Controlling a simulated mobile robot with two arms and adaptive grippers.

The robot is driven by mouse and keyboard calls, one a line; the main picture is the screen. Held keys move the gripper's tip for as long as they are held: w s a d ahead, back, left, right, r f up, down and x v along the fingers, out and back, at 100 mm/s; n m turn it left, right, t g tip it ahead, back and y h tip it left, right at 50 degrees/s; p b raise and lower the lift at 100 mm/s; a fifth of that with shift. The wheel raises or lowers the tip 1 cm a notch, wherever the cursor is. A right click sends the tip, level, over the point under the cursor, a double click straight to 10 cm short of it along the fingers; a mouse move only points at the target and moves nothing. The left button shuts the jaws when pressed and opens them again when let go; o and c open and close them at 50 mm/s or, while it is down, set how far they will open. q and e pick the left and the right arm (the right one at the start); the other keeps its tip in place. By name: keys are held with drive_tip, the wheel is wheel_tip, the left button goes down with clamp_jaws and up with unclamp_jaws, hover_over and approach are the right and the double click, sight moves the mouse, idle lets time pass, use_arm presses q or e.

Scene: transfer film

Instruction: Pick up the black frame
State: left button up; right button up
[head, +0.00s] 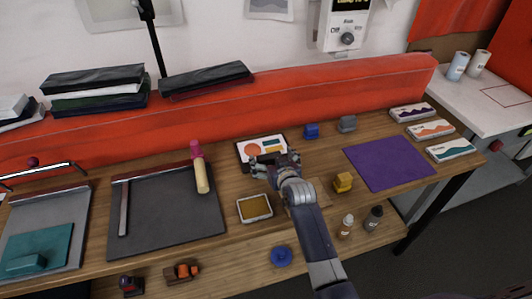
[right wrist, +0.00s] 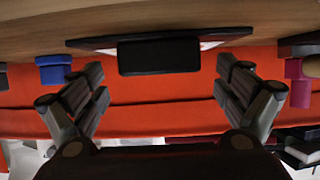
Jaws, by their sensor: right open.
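The black frame (head: 240,153) lies on the wooden table with a white sheet and orange, teal and yellow shapes inside it. My right gripper (head: 268,163) is over its near edge in the head view and partly covers it. In the right wrist view the frame (right wrist: 90,43) shows edge-on beyond the spread fingers, with a dark block in front of its middle. My right gripper (right wrist: 160,93) is open and nothing is between its fingers. Whether a finger touches the frame cannot be told. My left gripper is not in view.
A pink-topped roller (head: 201,175) lies on a dark board (head: 160,220) left of the frame. A blue block (head: 311,131) and a grey block (head: 347,124) stand to the right. A tray with a tan pad (head: 255,208) is nearer. A red padded bar (head: 300,105) runs behind.

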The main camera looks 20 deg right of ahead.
drive_tip(key=shift+x, duration=0.9)
drive_tip(key=shift+w, duration=0.15)
drive_tip(key=shift+f, duration=0.1)
drive_tip(key=c, duration=1.2)
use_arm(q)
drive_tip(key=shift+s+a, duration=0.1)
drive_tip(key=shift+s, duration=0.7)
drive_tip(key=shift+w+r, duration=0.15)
